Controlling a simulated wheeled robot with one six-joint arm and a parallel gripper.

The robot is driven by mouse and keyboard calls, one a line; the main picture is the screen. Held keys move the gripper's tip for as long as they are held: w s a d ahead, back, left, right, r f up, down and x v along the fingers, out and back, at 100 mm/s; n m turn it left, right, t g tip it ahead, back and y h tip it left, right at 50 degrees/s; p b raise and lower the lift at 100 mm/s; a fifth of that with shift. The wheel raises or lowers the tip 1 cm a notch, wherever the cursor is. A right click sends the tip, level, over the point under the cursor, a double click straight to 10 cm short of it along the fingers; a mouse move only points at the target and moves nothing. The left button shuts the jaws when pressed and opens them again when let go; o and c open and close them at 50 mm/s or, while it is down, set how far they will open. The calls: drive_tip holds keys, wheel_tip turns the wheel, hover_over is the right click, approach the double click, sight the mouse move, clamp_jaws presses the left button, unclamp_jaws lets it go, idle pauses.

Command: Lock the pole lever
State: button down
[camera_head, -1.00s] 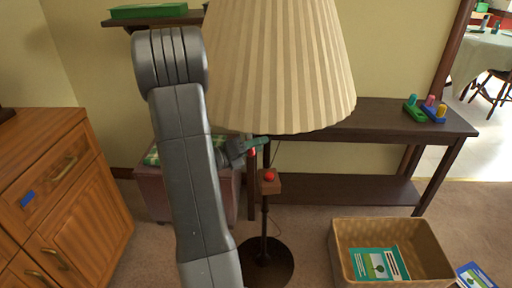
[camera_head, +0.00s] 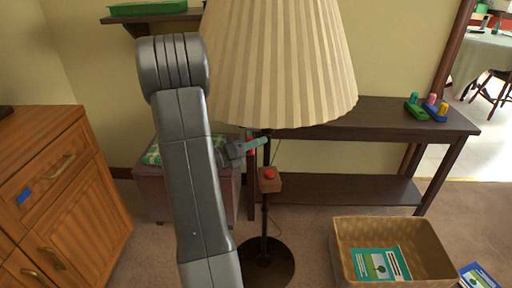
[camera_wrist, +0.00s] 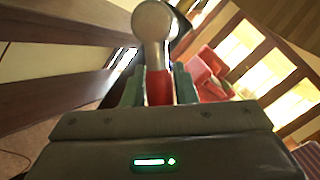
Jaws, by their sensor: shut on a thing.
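The floor lamp's dark pole (camera_head: 264,218) stands upright under a pleated cream shade (camera_head: 285,65). A small wooden block with a red knob (camera_head: 269,174) is fixed on the pole. My gripper (camera_head: 256,144), with grey-green fingers, is at the pole just below the shade, above that block. In the wrist view my gripper (camera_wrist: 158,88) is shut on a red piece (camera_wrist: 158,87), which looks like the lever's handle. A pale rounded metal part (camera_wrist: 153,21) lies just beyond it. In the head view the lever is mostly hidden by my fingers, with a little red showing beside them.
A dark console table (camera_head: 400,117) stands behind the lamp, with coloured peg toys (camera_head: 428,107) on it. A wicker basket (camera_head: 432,240) holding a book is on the floor at right. A wooden cabinet (camera_head: 55,185) is at left. A stool (camera_head: 152,190) stands behind my arm.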

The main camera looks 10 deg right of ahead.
drive_tip(key=shift+w+f, duration=0.1)
drive_tip(key=c, duration=1.2)
unclamp_jaws()
drive_tip(key=shift+o, duration=0.2)
drive_tip(key=shift+a, duration=0.1)
drive_tip(key=p+v, duration=0.2)
drive_tip(key=v, duration=1.1)
drive_tip(key=shift+a+p, duration=0.25)
drive_tip(key=shift+p, duration=0.1)
drive_tip(key=shift+f, duration=0.1)
